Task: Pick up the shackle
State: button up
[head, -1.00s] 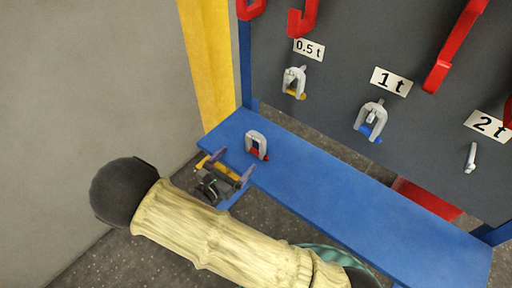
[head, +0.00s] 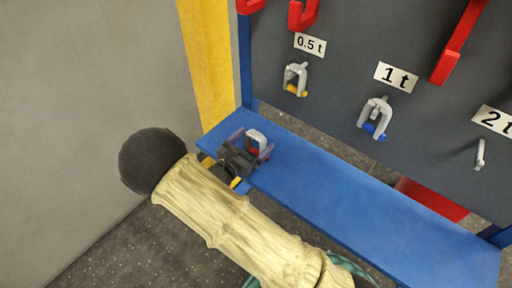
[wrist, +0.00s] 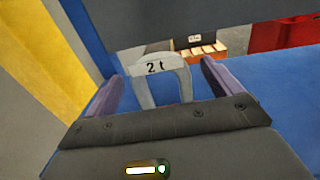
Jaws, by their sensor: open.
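A grey shackle (head: 257,136) with a red pin stands on the left end of the blue shelf (head: 340,195). In the wrist view the shackle (wrist: 161,82) is marked "2 t" and stands upright between my gripper's two fingers. My gripper (head: 252,143) is open, with one finger on either side of the shackle. In the wrist view the gripper (wrist: 160,85) shows both purple-grey fingers apart, with a gap beside the shackle, wider on the right. The lower part of the shackle is hidden behind the gripper body.
On the dark board hang a shackle with a yellow pin (head: 295,79) under "0.5 t" and one with a blue pin (head: 376,117) under "1 t". The peg under "2 t" (head: 480,154) is bare. A yellow post (head: 208,60) stands left of the shelf.

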jog(key=shift+x, duration=0.95)
jog(key=c, duration=1.5)
notch_tip(320, 180, up, 10)
jog(key=p, duration=0.3)
jog(key=shift+p, duration=0.4)
